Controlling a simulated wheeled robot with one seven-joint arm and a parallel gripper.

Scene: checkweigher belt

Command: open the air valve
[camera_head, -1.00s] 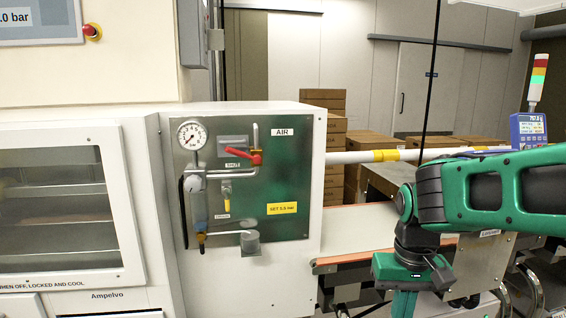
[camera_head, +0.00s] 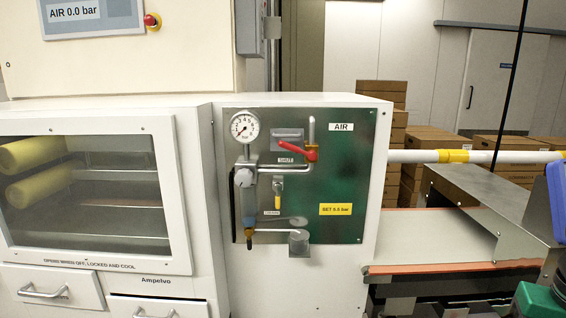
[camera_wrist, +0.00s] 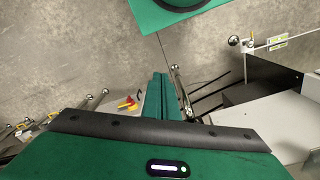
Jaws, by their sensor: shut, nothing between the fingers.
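The air valve's red lever (camera_head: 294,151) is on the green-grey AIR panel (camera_head: 345,180). It points left and slightly up from a yellow part on the pipe, just above a label reading SHUT. A round pressure gauge (camera_head: 245,127) sits to its left, and the display (camera_head: 91,14) at top left reads AIR 0.0 bar. My gripper (camera_wrist: 160,77) shows in the wrist view with its green fingers together and empty, above the grey floor.
A white cabinet (camera_head: 180,195) with a windowed door and drawers stands left of the panel. A yellow-banded white pipe (camera_head: 480,157), a conveyor belt (camera_head: 430,240) and a metal hood (camera_head: 468,205) lie to the right. Cartons (camera_head: 383,97) stand behind. The wrist view shows a small red-and-yellow part (camera_wrist: 127,104), unclear.

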